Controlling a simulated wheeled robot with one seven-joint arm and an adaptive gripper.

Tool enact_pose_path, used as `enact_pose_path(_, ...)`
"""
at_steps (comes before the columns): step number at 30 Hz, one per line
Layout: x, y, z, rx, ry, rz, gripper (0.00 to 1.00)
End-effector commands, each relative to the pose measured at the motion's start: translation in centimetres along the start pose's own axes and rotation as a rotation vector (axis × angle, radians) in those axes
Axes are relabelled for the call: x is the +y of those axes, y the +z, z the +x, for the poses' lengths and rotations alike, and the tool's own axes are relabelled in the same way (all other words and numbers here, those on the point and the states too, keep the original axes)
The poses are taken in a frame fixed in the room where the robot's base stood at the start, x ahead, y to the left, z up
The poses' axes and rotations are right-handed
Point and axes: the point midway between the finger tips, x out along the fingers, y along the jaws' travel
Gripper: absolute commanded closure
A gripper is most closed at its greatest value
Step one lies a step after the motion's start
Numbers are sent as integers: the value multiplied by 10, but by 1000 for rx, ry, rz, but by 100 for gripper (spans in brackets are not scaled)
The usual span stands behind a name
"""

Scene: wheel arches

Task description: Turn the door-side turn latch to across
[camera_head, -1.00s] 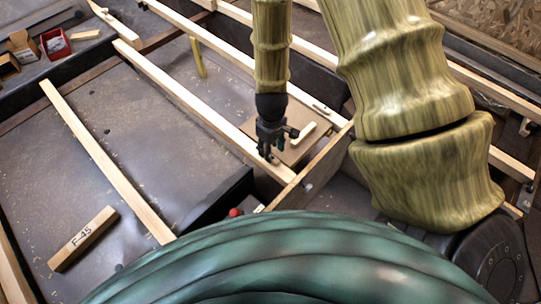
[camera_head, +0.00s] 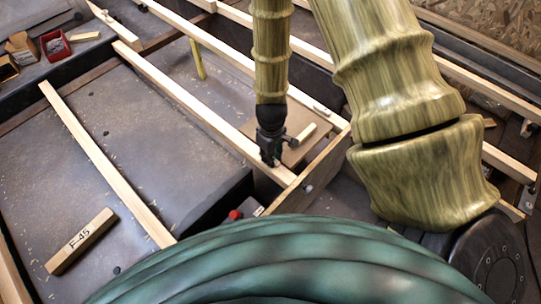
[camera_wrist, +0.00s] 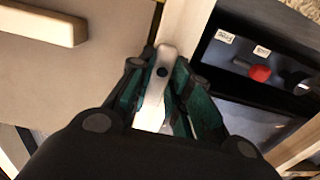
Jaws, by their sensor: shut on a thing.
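The turn latch is a small pale metal lever (camera_wrist: 153,105) with a dark pivot in the wrist view. It sits on a pale wooden rail (camera_wrist: 187,18) beside a flat brown panel (camera_wrist: 105,65). My gripper (camera_wrist: 160,90) is shut on the lever, with a finger on each side of it. In the head view my gripper (camera_head: 270,160) points down at the near end of the rail, and its fingers hide most of the latch there.
The panel carries a pale wooden handle (camera_head: 305,133). A red knob (camera_wrist: 261,73) with white labels sits in a dark recess right of the rail. A wooden block marked F-45 (camera_head: 80,241) lies at left. A red box (camera_head: 55,43) stands far left.

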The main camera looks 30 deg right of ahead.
Motion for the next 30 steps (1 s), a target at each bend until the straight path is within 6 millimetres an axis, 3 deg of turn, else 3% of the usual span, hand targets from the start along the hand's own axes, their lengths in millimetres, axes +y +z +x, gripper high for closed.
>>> enact_pose_path(14,0,0,-4,-1,-1,118,100)
enact_pose_path(30,4,2,-5,-1,-1,603,100)
